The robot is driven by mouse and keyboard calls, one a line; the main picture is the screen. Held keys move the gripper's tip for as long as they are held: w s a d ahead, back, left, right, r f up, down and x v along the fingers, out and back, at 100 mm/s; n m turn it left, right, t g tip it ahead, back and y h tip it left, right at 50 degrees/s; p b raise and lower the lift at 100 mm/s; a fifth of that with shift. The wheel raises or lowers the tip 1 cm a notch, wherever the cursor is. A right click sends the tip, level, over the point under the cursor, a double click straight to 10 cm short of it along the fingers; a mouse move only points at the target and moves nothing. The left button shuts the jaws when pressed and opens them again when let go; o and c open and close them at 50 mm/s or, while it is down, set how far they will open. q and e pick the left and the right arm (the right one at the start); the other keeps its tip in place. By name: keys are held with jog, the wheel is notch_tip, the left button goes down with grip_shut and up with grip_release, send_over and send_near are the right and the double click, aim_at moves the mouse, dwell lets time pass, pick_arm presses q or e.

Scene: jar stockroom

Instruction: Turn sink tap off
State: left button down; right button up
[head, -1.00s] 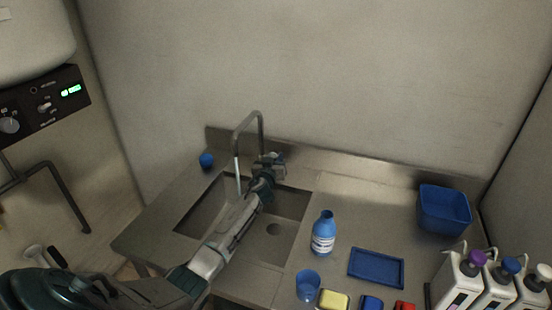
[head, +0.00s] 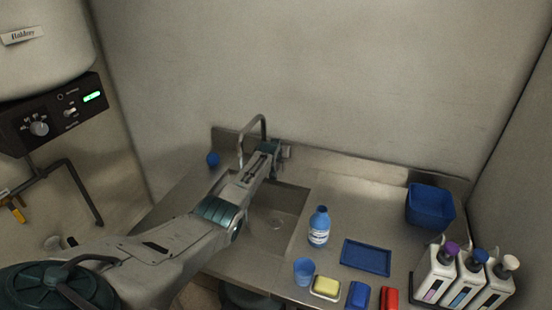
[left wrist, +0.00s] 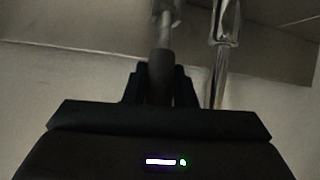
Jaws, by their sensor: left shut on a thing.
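The metal sink tap (head: 263,126) rises as an arched spout at the back of the sink (head: 277,222). My left arm reaches over the sink, and my left gripper (head: 284,151) is beside the tap's base. In the left wrist view, my left gripper (left wrist: 160,84) is shut on a grey rod-like tap handle (left wrist: 161,66), which stands between the two fingers. A shiny chrome pipe (left wrist: 221,62) is just right of the fingers there. My arm hides part of the tap and basin in the head view. I cannot tell whether water runs. My right gripper is out of view.
Right of the sink stand a blue bottle (head: 319,228), a blue cup (head: 304,271), a blue tray (head: 366,257), a blue bin (head: 430,206) and pump bottles (head: 436,272). A small blue object (head: 213,159) is left of the tap. A wall closes the back.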

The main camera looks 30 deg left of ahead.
pick_arm(q)
jog(key=shift+w+a+g+b, duration=0.1)
jog(key=shift+w+g+b, duration=0.3)
jog(key=shift+b, duration=0.55)
jog(key=shift+w+h+b, duration=0.15)
jog(key=shift+h+b, duration=0.15)
jog(key=shift+b, duration=0.05)
jog(key=shift+w+r+g+b, duration=0.1)
jog(key=shift+w+g+b, duration=0.05)
jog(key=shift+g+b, duration=0.3)
jog(key=shift+a+r, duration=0.1)
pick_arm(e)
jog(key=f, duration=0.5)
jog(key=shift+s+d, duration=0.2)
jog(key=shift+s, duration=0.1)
pick_arm(q)
jog(key=shift+g, duration=0.25)
jog(key=c, duration=1.5)
grip_release()
jog(key=shift+w, duration=0.1)
jog(key=o, duration=0.3)
